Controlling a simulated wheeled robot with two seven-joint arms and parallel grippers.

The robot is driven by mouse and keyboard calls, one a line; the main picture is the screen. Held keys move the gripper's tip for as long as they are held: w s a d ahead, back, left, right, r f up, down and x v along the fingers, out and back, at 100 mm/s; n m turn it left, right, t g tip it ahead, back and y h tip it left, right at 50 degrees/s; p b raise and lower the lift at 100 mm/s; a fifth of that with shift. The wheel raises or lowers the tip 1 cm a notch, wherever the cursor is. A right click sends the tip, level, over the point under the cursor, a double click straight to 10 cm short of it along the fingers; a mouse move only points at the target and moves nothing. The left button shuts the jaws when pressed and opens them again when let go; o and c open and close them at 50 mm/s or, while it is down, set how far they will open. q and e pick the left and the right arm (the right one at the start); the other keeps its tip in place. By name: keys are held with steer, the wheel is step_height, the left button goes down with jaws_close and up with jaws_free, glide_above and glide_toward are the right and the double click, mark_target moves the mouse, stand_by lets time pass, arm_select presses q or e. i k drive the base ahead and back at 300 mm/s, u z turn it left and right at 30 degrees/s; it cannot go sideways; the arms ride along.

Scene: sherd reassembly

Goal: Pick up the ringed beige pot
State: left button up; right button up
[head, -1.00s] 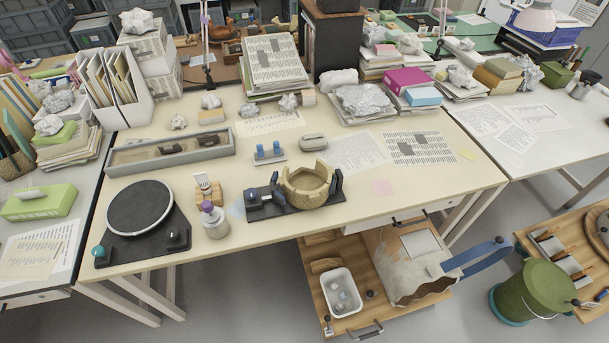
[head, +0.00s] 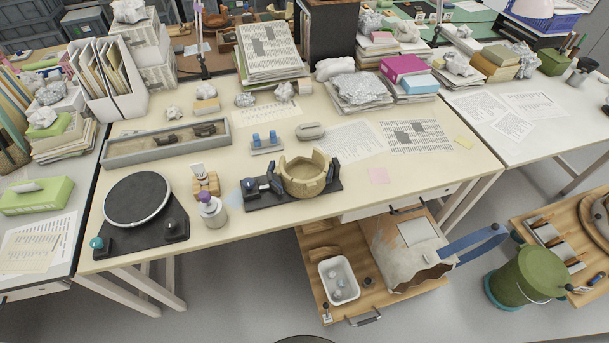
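The ringed beige pot (head: 305,176) stands upright near the front edge of the table, right of its middle. Its rim is jagged, with a gap in the wall. It sits on a black clamp base (head: 265,199), between dark jaws at its left and right sides. Neither of my grippers shows in the head view.
The pot stands on a cream table (head: 400,182). A black turntable (head: 138,199), a purple-topped bottle (head: 212,211) and a grey tray (head: 168,142) lie to its left. Below the front edge is a wooden cart (head: 325,238) with a white tub (head: 339,280). A green bucket (head: 529,275) stands right.

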mark_target(299, 167)
steer(key=k, duration=0.5)
steer(key=z, duration=2.25)
steer(key=i, duration=1.5)
steer(key=u, duration=2.1)
